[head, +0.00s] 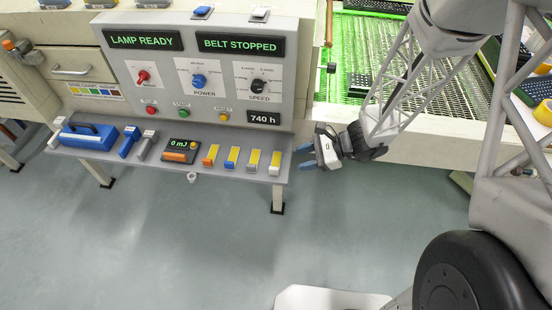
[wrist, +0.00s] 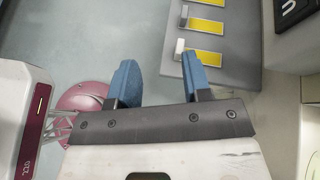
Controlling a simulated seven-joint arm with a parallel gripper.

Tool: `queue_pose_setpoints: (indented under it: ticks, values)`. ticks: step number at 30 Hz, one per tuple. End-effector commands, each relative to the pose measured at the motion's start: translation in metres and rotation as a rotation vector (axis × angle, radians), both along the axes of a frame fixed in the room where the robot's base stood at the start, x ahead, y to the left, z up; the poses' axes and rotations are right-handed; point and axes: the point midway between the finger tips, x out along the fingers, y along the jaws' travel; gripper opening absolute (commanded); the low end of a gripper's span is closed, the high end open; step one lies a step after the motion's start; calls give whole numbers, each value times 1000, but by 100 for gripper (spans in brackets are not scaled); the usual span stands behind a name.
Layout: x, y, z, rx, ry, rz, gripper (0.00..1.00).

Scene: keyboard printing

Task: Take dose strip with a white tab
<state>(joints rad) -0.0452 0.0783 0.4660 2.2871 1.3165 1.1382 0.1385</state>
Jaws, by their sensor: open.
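The dose strip with a white tab (head: 274,162) is the rightmost strip on the grey shelf. Its yellow face and pale tab also show in the wrist view (wrist: 206,57), the tab at its left end. A grey-tabbed strip (head: 253,160) lies to its left, then a blue-tabbed strip (head: 231,158) and an orange-tabbed strip (head: 210,155). My gripper (head: 304,157) is open and empty just right of the shelf's right end. In the wrist view its blue fingers (wrist: 160,68) are spread apart, the right one appearing close to the white-tabbed strip. I cannot tell whether it touches the shelf.
The shelf (head: 240,176) also carries a meter reading 0 mJ (head: 180,149) and a blue tray-like item (head: 88,136). The control panel (head: 190,75) rises behind it. A green-lit belt (head: 350,60) lies right of the panel. The floor in front is clear.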

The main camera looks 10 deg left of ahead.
Motion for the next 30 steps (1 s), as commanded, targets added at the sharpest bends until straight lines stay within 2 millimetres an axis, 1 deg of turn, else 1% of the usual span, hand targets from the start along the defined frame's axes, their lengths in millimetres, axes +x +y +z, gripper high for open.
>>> queue_pose_setpoints:
  ticks: [1,6,9,12,16,26,30]
  values:
    - [3,3,-13,13,34,-32,45]
    - [13,9,-44,52,119,-138,45]
    - [16,11,-58,67,156,-184,45]
    - [19,13,-67,76,178,-214,45]
    - [21,13,-72,82,190,-232,45]
    - [21,14,-72,82,190,-233,45]
    - [21,17,-74,82,191,-233,45]
